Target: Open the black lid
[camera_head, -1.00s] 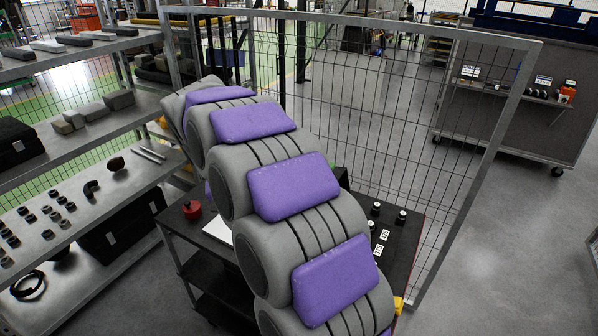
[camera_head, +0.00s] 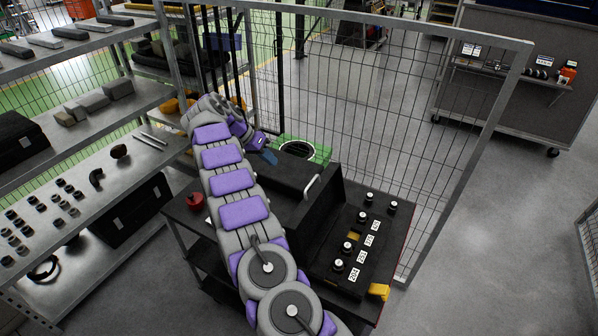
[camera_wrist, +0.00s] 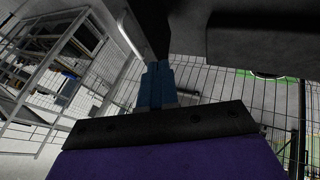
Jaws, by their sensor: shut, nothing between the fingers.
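The black lid (camera_head: 285,176) shows in the head view on the dark cart, just right of my arm. A pale bar handle (camera_head: 311,187) stands at its right edge. Whether the lid is fully down is hard to tell, as my arm hides its left side. My gripper (camera_head: 268,156) is at the lid's far left corner, its blue fingers shut and empty. Whether they touch the lid is unclear. In the wrist view the blue fingers of my gripper (camera_wrist: 155,84) point up at dark surfaces, with a pale bar, likely the handle (camera_wrist: 130,38), beside them.
A black tray (camera_head: 338,268) with several jars and number labels sits right of the lid. A red round object (camera_head: 195,201) is at the cart's left. A wire fence (camera_head: 400,130) stands behind; a metal shelf (camera_head: 110,190) is at left. Open floor is at right.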

